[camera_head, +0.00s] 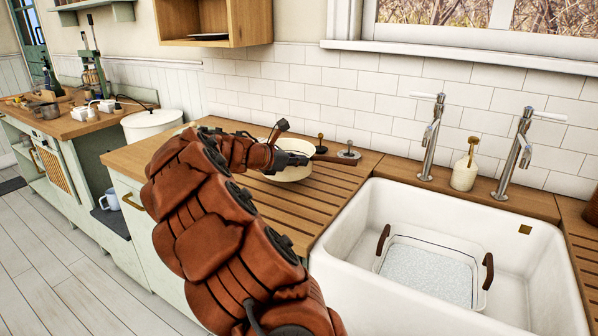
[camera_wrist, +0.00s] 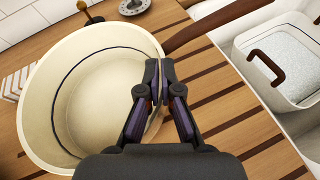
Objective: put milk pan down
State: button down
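The milk pan (camera_wrist: 90,95) is cream inside with a dark blue line below its rim and a brown handle (camera_wrist: 215,25). In the head view the milk pan (camera_head: 288,174) is partly hidden by my gripper (camera_head: 290,158). It is at the grooved wooden drainboard (camera_head: 330,195), left of the sink; I cannot tell whether it touches the boards. In the wrist view my gripper (camera_wrist: 158,85) has its fingers close together on the pan's near-right rim, with the pan wall between them. The pan looks slightly tilted in that view.
The white sink (camera_head: 345,250) on the right holds a white tub (camera_head: 430,268) with brown handles. Small fittings and a round metal piece (camera_head: 348,153) stand behind the pan. Two taps and a soap bottle (camera_head: 465,172) are behind the sink. A white lidded pot (camera_head: 150,124) is at left.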

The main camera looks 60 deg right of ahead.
aim_at(292, 170)
jog(key=shift+w+d+f, duration=0.15)
jog(key=shift+f, duration=1.6)
jog(key=shift+f, duration=0.1)
jog(key=c, duration=1.3)
grip_release()
jog(key=shift+a, duration=0.2)
jog(key=v, duration=1.1)
jog(key=shift+w+a+r, duration=0.1)
jog(key=shift+a+r, duration=0.15)
jog(key=shift+a, duration=0.05)
